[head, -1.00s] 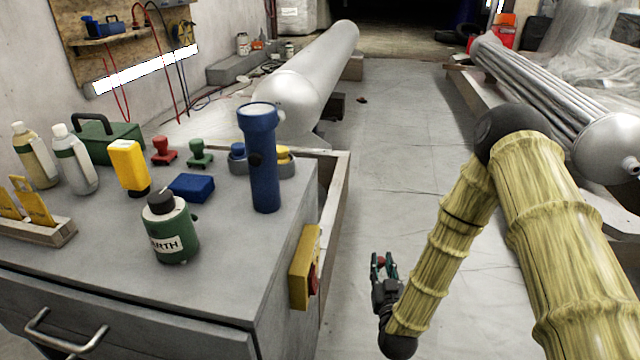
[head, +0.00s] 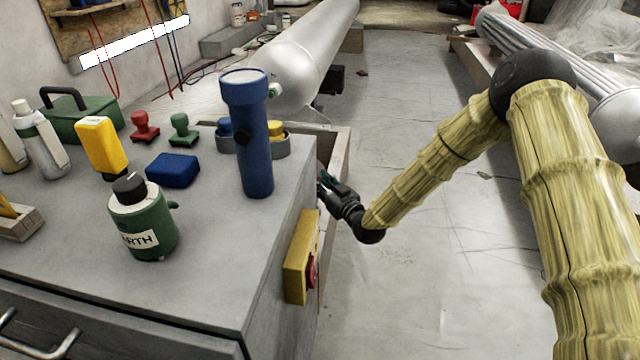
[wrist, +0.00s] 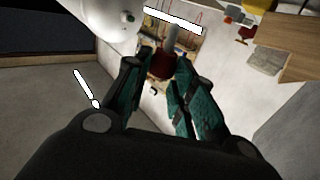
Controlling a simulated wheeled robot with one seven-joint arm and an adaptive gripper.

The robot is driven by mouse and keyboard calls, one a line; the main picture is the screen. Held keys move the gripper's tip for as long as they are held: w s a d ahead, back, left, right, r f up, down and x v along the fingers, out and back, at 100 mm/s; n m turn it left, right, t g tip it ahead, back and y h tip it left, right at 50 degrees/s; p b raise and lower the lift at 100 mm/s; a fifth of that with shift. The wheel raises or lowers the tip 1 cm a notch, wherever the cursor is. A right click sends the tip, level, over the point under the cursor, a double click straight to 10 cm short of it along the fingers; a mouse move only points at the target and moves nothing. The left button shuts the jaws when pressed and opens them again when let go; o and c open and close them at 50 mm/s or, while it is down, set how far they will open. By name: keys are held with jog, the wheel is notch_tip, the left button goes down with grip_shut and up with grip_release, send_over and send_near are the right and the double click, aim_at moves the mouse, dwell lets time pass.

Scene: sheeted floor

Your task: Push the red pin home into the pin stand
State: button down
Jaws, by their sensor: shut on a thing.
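My gripper (head: 326,183) is beside the right edge of the grey cabinet, close to the wooden-sided tray behind it. In the wrist view its teal-padded fingers (wrist: 160,85) are shut on the red pin (wrist: 160,66), whose grey shaft points away from my palm. In the head view the pin is too small and covered to make out. A round grey holder (head: 280,149) with a blue and a yellow knob stands behind the blue torch, which partly hides it. I cannot tell whether this holder is the pin stand; no other stand is clear.
The blue torch (head: 256,150) stands upright near the cabinet's right edge. A yellow switch box (head: 298,255) juts from the cabinet's side below my gripper. A red stamp-like piece (head: 144,127), a green one (head: 183,130) and a green bottle (head: 140,220) stand on top.

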jog(key=shift+w+a+r, duration=0.2)
jog(key=shift+a, duration=0.1)
jog(key=shift+s, duration=0.1)
jog(key=shift+d+f+b, duration=0.15)
jog(key=shift+f+b, duration=0.85)
jog(key=shift+f, duration=1.9)
jog(key=shift+s+f+b, duration=0.1)
jog(key=shift+f+b, duration=0.3)
jog(key=shift+f, duration=1.45)
jog(key=c, duration=1.1)
grip_release()
